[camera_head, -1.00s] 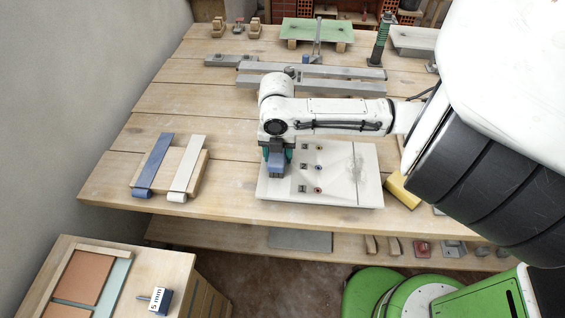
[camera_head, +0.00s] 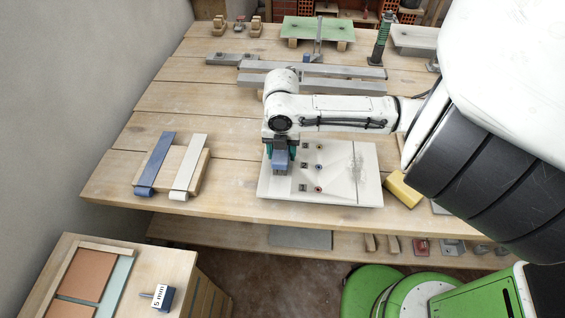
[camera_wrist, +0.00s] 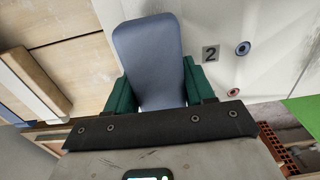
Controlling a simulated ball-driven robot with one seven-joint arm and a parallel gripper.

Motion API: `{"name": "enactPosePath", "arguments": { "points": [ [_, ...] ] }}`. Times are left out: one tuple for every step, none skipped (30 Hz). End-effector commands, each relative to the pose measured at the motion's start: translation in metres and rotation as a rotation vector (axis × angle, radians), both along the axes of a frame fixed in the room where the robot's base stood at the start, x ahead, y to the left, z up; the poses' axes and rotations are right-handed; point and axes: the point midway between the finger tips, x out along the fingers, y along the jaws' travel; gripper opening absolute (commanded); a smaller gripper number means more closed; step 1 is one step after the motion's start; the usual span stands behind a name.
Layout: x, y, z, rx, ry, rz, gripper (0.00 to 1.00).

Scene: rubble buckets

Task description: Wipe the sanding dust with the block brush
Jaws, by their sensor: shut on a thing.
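My gripper (camera_head: 281,155) points down over the left part of a pale panel (camera_head: 350,193) on the workbench. It is shut on a block brush with a blue-grey back (camera_head: 281,168), which also shows between the green fingers in the wrist view (camera_wrist: 148,60). The brush's underside is hidden, so I cannot tell whether it touches the panel. A greyish-white dust patch (camera_head: 356,162) lies on the panel's right part, to the right of the brush. Small number tags and round fittings sit on the panel; a tag with "2" (camera_wrist: 210,54) shows beside the brush in the wrist view.
A yellow block (camera_head: 402,189) lies right of the panel at the bench's front edge. A wooden block with blue and cream strips (camera_head: 172,165) lies to the left. Grey bars (camera_head: 310,87) lie behind my arm. Bare bench lies between strips and panel.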

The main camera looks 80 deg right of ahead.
Motion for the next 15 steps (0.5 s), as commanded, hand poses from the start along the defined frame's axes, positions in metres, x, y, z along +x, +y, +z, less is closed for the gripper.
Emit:
{"name": "enactPosePath", "arguments": {
  "points": [
    [-0.007, -0.001, -0.001, 0.001, -0.002, -0.005, 0.19],
    [-0.011, -0.001, -0.001, 0.001, -0.002, -0.004, 0.19],
    [-0.015, -0.001, -0.001, 0.001, -0.002, -0.005, 0.19],
    [-0.018, -0.001, -0.001, 0.001, -0.003, -0.004, 0.19],
    [-0.02, -0.001, -0.001, 0.001, -0.003, -0.004, 0.19],
    [-0.023, -0.002, 0.0, 0.0, -0.003, -0.003, 0.19],
    [-0.024, -0.002, 0.0, 0.0, -0.003, -0.002, 0.19],
    [-0.025, -0.002, 0.0, -0.001, -0.002, -0.001, 0.19],
    [-0.025, -0.002, 0.0, -0.001, -0.002, 0.0, 0.19],
    [-0.026, -0.002, 0.0, -0.001, -0.002, 0.0, 0.19],
    [-0.026, -0.002, 0.0, -0.001, -0.002, 0.0, 0.19],
    [-0.025, -0.002, 0.0, -0.001, -0.001, 0.0, 0.19],
    [-0.025, -0.002, 0.0, -0.001, -0.001, 0.0, 0.19],
    [-0.025, -0.002, 0.0, -0.001, -0.001, 0.0, 0.19],
    [-0.025, -0.002, 0.0, -0.001, -0.001, 0.0, 0.19]
  ]
}}
